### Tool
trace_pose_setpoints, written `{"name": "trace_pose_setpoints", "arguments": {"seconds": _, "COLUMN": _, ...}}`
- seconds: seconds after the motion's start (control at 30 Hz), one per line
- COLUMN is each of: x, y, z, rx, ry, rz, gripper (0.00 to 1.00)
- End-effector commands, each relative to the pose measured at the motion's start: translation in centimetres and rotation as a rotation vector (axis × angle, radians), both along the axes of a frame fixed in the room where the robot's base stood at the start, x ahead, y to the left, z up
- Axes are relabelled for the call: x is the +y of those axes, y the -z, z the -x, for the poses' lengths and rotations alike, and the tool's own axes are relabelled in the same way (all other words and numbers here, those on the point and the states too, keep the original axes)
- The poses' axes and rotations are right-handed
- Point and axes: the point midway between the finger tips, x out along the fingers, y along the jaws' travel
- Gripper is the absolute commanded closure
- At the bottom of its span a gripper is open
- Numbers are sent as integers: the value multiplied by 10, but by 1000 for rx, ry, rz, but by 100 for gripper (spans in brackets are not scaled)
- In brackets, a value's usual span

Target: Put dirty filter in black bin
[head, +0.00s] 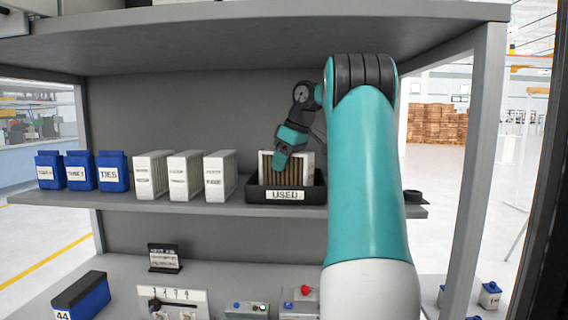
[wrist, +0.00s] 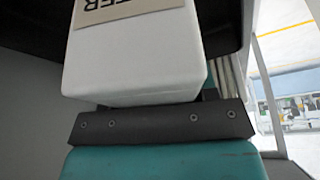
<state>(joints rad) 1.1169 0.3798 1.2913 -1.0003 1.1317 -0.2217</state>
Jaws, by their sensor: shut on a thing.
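The dirty filter (head: 268,167), with brown pleats and a pale frame, stands upright at the black bin (head: 259,195) labelled USED on the shelf. Its lower part is hidden behind the bin's front wall, and I cannot tell whether it touches the bin floor. My gripper (head: 287,150) is over the front of the filter and shut on it. In the wrist view the filter (wrist: 135,62) shows as a white block with a partly visible, upside-down label, close against the dark gripper bar. The far finger's contact is hidden.
The upper shelf (head: 200,45) hangs above. A grey post (head: 480,150) stands right of my arm. A small dark object (head: 412,196) sits at the shelf's right end.

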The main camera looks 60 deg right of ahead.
Motion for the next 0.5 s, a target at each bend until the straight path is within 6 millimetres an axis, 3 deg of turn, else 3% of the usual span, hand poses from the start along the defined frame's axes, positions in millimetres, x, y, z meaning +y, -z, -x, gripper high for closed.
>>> {"name": "trace_pose_setpoints", "arguments": {"seconds": 0.17, "x": 0, "y": 4, "z": 0, "rx": -1, "ry": 0, "rz": 1, "gripper": 81}}
{"name": "trace_pose_setpoints", "arguments": {"seconds": 0.2, "x": 0, "y": 3, "z": 0, "rx": 0, "ry": 0, "rz": 1, "gripper": 38}}
{"name": "trace_pose_setpoints", "arguments": {"seconds": 0.27, "x": 0, "y": 3, "z": 0, "rx": 0, "ry": 0, "rz": 0, "gripper": 24}}
{"name": "trace_pose_setpoints", "arguments": {"seconds": 0.5, "x": 0, "y": 3, "z": 0, "rx": 0, "ry": 0, "rz": 0, "gripper": 21}}
